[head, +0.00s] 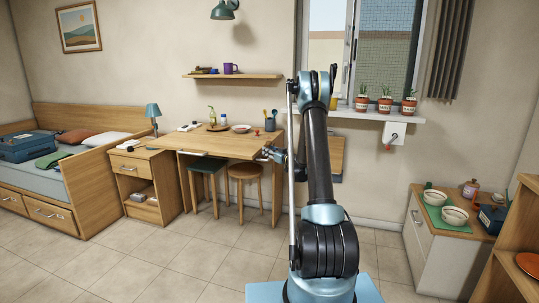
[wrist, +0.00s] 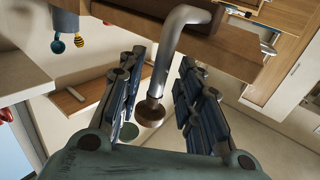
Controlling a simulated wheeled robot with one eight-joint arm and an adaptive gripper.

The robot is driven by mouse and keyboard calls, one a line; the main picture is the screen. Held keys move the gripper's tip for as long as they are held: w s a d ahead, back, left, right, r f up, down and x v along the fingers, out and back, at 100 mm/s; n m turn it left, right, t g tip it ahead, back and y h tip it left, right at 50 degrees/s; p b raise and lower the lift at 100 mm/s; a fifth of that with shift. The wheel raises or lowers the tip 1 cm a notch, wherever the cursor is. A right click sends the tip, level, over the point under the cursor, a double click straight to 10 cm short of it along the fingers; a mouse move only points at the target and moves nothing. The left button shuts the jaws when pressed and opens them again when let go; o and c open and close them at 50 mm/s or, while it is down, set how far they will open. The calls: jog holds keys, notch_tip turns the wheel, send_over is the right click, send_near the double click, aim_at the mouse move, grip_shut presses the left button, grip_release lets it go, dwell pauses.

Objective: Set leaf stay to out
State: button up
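A bent grey metal rod with a brown round end, which looks like the leaf stay (wrist: 166,62), comes off a wooden edge (wrist: 225,52) in the wrist view. It runs down between the two fingers of my gripper (wrist: 160,92). The fingers are apart, with a clear gap on the right of the rod; whether the left finger touches it I cannot tell. In the head view my gripper (head: 272,153) is at the right end of the wooden table (head: 225,143). The stay is too small to make out there. A wooden panel (head: 337,160), perhaps the leaf, shows partly behind my arm.
A green stool (head: 203,168) and a brown stool (head: 246,172) stand under the table. A utensil cup (head: 270,124) stands on the table near my gripper. A low cabinet (head: 437,260) with bowls is at the right. The floor in front of the table is clear.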

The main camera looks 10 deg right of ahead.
jog(key=v, duration=1.1)
jog(key=shift+s+d, duration=0.2)
jog(key=shift+s, duration=0.1)
jog(key=s+a+r+g+h, duration=0.1)
jog(key=s+a+r+g, duration=0.2)
jog(key=s, duration=0.5)
jog(key=s+a+r+g, duration=0.2)
jog(key=s+a+r, duration=0.15)
jog(key=s, duration=0.45)
jog(key=s+a+r+g+h, duration=0.1)
jog(key=s+a+r+g, duration=0.25)
jog(key=s, duration=0.45)
jog(key=s+d+f+m+g+h, duration=0.1)
jog(key=s+d+f+m+h, duration=0.1)
jog(key=s, duration=0.9)
jog(key=s+d+f+m+g+h, duration=0.2)
jog(key=s+d+f+h, duration=0.1)
jog(key=s, duration=0.9)
jog(key=s+d+f+m+g+h, duration=0.1)
jog(key=s+f, duration=0.4)
jog(key=s, duration=0.6)
jog(key=d+m+h, duration=0.1)
jog(key=d, duration=0.1)
jog(key=shift+s+d+h, duration=0.3)
jog(key=shift+s+d, duration=0.05)
jog(key=shift+s, duration=0.05)
